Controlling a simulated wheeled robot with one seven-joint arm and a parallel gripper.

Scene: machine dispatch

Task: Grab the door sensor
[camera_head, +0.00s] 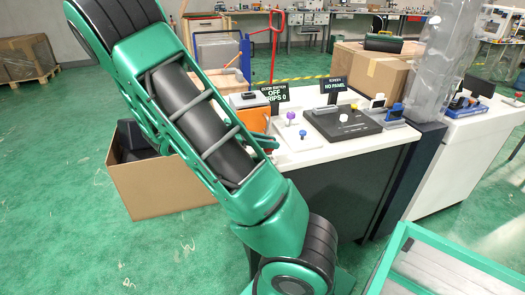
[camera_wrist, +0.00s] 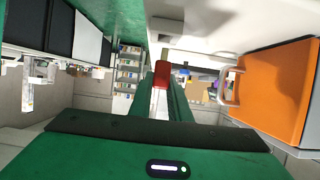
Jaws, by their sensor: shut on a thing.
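Whether this block is the door sensor I cannot tell for sure. In the head view my green arm crosses the picture, and my gripper is mostly hidden behind it near the left edge of the white bench. A black sign (camera_head: 275,94) there reads door sensor, off, trips 0. An orange box (camera_head: 252,119) stands beside it, partly behind my arm. A large orange panel with a pale handle (camera_wrist: 278,88) fills the right of the wrist view.
The white bench (camera_head: 345,148) carries a plate with purple and blue knobs (camera_head: 296,130), a black panel box (camera_head: 342,123) and a sign reading no panel (camera_head: 333,86). A cardboard box (camera_head: 160,185) stands left of the bench. A green-rimmed bin (camera_head: 455,255) is at the lower right.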

